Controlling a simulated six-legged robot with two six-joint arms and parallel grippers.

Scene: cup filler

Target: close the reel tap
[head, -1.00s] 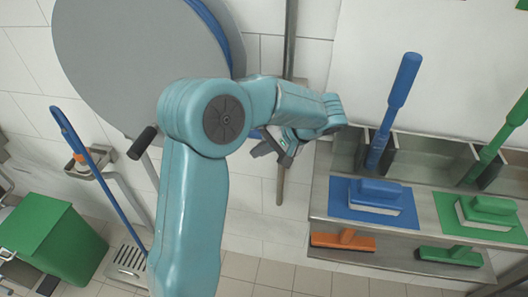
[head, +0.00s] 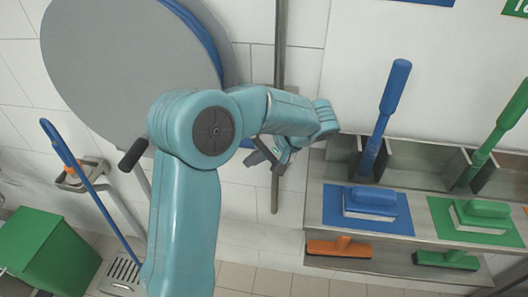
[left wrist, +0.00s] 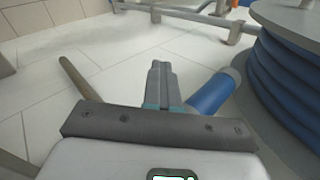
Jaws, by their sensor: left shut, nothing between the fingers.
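The hose reel shows in the head view as a large grey disc (head: 110,70) with blue hose (head: 203,35) behind its rim. A black crank grip (head: 133,154) sticks out below it. My left gripper (head: 262,155) is right of the reel, in front of the wall and close to a vertical pole. In the left wrist view its fingers (left wrist: 160,85) are shut and empty. A blue cylinder (left wrist: 212,92) lies just right of the fingers, and the coiled hose (left wrist: 285,85) is farther right. I cannot clearly make out the reel tap. My right gripper is not in view.
The pole (head: 279,60) runs down the wall. A steel rack (head: 318,215) with blue and green brushes is at the right. A green bin (head: 45,250) and a blue-handled tool (head: 95,190) are at lower left. A grey pipe (left wrist: 190,15) crosses the top of the wrist view.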

